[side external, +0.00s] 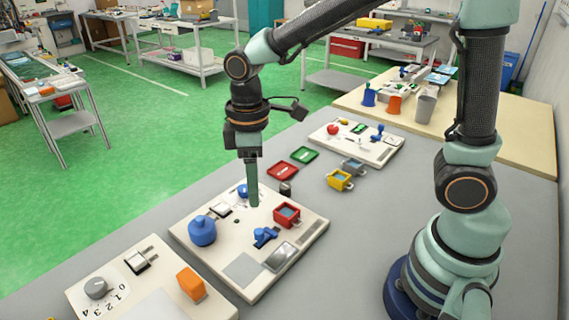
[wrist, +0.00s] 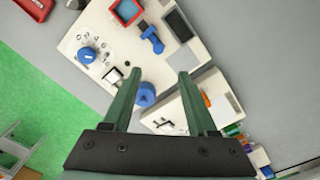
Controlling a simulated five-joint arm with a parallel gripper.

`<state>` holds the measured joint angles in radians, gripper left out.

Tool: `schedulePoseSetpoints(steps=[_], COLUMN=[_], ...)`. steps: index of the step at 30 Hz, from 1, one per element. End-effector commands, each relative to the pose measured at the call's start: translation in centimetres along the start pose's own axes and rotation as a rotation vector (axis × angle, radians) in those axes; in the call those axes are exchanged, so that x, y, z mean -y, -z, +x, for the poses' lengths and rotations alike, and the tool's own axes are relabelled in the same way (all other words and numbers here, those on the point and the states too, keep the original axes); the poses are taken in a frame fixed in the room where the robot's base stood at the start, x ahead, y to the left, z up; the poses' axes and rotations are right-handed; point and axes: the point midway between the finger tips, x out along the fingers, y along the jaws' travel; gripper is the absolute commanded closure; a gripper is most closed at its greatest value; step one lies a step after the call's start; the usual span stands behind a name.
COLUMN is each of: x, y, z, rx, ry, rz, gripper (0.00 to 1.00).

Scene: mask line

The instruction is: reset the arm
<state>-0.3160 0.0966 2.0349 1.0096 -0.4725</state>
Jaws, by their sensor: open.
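My gripper (side external: 254,203) hangs pointing down over the white middle board (side external: 248,286). In the side view its green fingers overlap, so the gap between them does not show. The wrist view shows the gripper (wrist: 158,73) with its two fingers wide apart and nothing held between them. In that view the board (wrist: 140,60) lies below, with a blue round knob (wrist: 146,94) between the fingers in the picture. My arm is bent and reaches out from its base at the right. How far the fingertips are above the board I cannot tell exactly.
The board carries a blue knob (side external: 202,231), a red box (side external: 287,215) and a blue lever (side external: 265,236). A yellow box (side external: 340,180) and red (side external: 283,171) and green trays (side external: 305,155) lie behind. A dial board with an orange block (side external: 191,283) stands in front.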

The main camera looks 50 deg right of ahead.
Motion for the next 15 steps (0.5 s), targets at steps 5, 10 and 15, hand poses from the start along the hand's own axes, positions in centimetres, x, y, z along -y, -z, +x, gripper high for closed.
schedulePoseSetpoints(steps=[5,10,15], x=[-0.1,-0.9,-2.3], y=[-0.1,-1.3,-4.2], z=[-0.1,-1.8,-4.7], rx=[-0.004,-0.059,-0.171], ry=[-0.002,-0.030,-0.082], rz=[0.006,0.096,0.290], gripper=[0.42,0.42,0.42])
